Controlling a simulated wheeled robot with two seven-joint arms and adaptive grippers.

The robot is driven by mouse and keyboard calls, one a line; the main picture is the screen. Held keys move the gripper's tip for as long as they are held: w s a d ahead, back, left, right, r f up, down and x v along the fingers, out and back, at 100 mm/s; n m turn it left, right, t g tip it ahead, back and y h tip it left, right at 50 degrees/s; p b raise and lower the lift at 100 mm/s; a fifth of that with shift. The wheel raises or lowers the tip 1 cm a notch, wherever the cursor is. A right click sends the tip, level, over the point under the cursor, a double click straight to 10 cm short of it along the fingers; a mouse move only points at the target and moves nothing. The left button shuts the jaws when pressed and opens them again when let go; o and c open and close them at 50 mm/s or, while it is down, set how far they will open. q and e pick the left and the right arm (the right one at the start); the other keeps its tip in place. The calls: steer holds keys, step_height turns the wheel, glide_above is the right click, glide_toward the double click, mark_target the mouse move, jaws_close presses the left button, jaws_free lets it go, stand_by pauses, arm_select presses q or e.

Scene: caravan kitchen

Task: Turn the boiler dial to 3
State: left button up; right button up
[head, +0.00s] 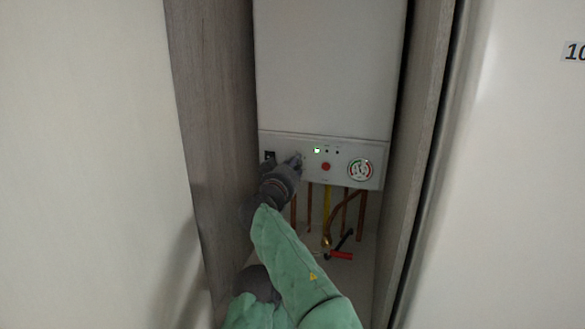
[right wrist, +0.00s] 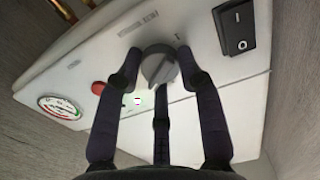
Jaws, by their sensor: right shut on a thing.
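The white boiler (head: 325,65) hangs in a narrow recess, with a control panel (right wrist: 200,85) along its bottom. The grey boiler dial (right wrist: 158,66) is on the panel between the black switch and the red button. My right gripper (head: 291,164) reaches up to the panel and mostly hides the dial in the head view. In the right wrist view its dark fingers (right wrist: 157,62) are closed around the dial, one on each side and one below. A pale line shows on the dial's face. Its setting numbers are too small to read.
A black rocker switch (right wrist: 237,27) sits beside the dial. A red button (head: 326,167), a lit green indicator (head: 317,150) and a round gauge (head: 360,170) are to its right in the head view. Copper pipes (head: 361,215) run below. Grey wooden walls (head: 215,130) enclose the recess closely.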

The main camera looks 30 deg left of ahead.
steer(key=n+p, duration=0.1)
steer(key=n, duration=0.9)
steer(key=shift+n+p, duration=0.4)
steer(key=shift+n, duration=0.3)
steer(key=o, duration=1.1)
steer(key=shift+o, duration=0.2)
steer(key=shift+s, duration=0.15)
steer(key=v, duration=1.1)
steer(key=shift+s, duration=0.35)
steer(key=shift+f, duration=0.15)
